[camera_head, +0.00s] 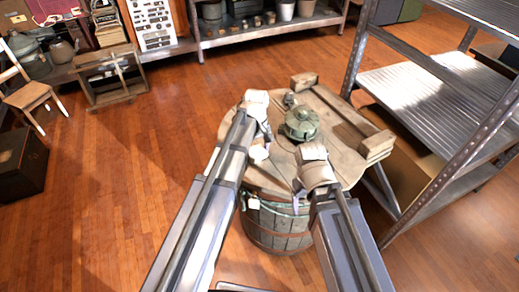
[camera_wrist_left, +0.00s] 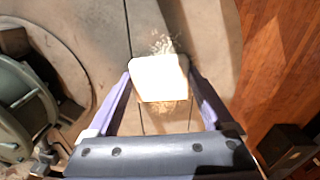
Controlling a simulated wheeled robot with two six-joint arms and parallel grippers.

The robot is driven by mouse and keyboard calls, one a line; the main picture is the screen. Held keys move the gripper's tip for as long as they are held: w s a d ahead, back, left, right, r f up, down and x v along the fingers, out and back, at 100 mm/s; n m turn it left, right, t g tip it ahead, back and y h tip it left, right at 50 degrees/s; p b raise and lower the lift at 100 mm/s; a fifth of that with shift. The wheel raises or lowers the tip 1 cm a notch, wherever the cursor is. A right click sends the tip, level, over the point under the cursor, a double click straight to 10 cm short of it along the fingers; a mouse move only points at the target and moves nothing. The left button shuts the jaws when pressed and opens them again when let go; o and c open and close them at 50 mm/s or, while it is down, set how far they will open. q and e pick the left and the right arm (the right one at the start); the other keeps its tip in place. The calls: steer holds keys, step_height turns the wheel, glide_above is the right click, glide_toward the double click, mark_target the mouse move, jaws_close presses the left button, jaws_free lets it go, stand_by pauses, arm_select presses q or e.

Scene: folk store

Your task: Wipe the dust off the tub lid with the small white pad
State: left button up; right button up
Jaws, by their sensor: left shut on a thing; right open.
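The tub lid (camera_head: 230,128) is a wooden plank top on a wooden tub (camera_head: 275,228). My left gripper (camera_head: 262,146) is over the left part of the lid and is shut on the small white pad (camera_head: 258,153). In the left wrist view the pad (camera_wrist_left: 160,78) looks bright white and square between the two fingers. Pale specks of dust (camera_wrist_left: 163,44) show on the planks just beyond the pad, and tan dust shows at its near edge. Whether the pad touches the wood is unclear. My right gripper (camera_head: 298,192) is open and empty near the lid's front edge; its fingers are partly hidden.
A green lantern (camera_head: 301,124) stands on the lid between and beyond my grippers. Wooden blocks (camera_head: 377,146) lie at the lid's right and far edges. A metal shelf (camera_head: 435,95) stands close on the right.

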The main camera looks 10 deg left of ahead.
arm_select(q)
steer(key=shift+s+a+f, duration=0.15)
steer(key=shift+s+a, duration=0.65)
steer(key=shift+a, duration=0.2)
steer(key=shift+a, duration=0.1)
steer(key=shift+s+a, duration=0.45)
steer(key=shift+a, duration=0.2)
steer(key=shift+s+a, duration=0.45)
steer(key=shift+a, duration=0.2)
steer(key=shift+w, duration=0.15)
steer(key=shift+w+a, duration=0.55)
steer(key=shift+w, duration=0.35)
steer(key=shift+w+d, duration=0.7)
steer(key=shift+d, duration=0.15)
steer(key=shift+w+d, duration=0.3)
steer(key=shift+d, duration=0.35)
